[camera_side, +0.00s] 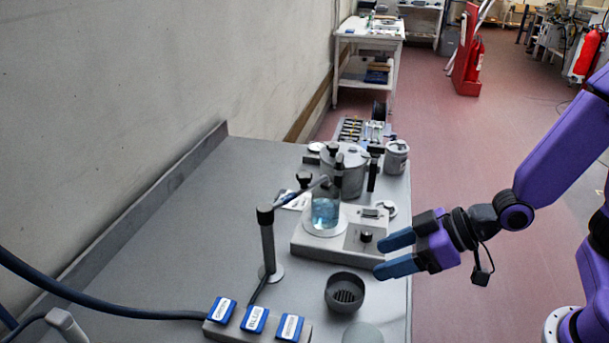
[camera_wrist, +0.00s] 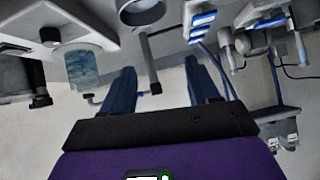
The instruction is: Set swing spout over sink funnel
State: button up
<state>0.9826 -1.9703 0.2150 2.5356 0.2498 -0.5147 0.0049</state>
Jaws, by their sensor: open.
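The swing spout is a dark post (camera_side: 268,243) on a round base, with a thin arm (camera_side: 300,194) reaching up-right in the picture towards the beaker of blue liquid (camera_side: 325,211). The spout's arm does not point at the sink funnel. The sink funnel (camera_side: 344,279) is a dark grey round cup with a slotted grate, at the bench's right edge. It shows at the top of the wrist view (camera_wrist: 142,14), with the spout post (camera_wrist: 150,64) below it.
The beaker stands on a white hotplate (camera_side: 335,240) with a knob. A row of blue labelled buttons (camera_side: 254,320) sits at the front, with a dark hose (camera_side: 130,312) to its left. A metal pot (camera_side: 352,170) stands behind. The bench's left part is clear.

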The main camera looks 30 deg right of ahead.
jog(key=w+d+m+t, duration=0.1)
jog(key=w+m+t, duration=0.1)
jog(key=w+t, duration=0.25)
jog(key=t, duration=0.5)
send_near(304, 174)
jog(key=shift+m+y, duration=0.3)
jog(key=shift+m, duration=0.1)
jog(key=shift+f+x, duration=0.15)
jog(key=shift+x, duration=2.35)
jog(key=shift+f+x, duration=0.15)
jog(key=shift+x, duration=2.3)
jog(key=shift+w+d, duration=0.1)
jog(key=shift+d, duration=0.05)
grip_shut()
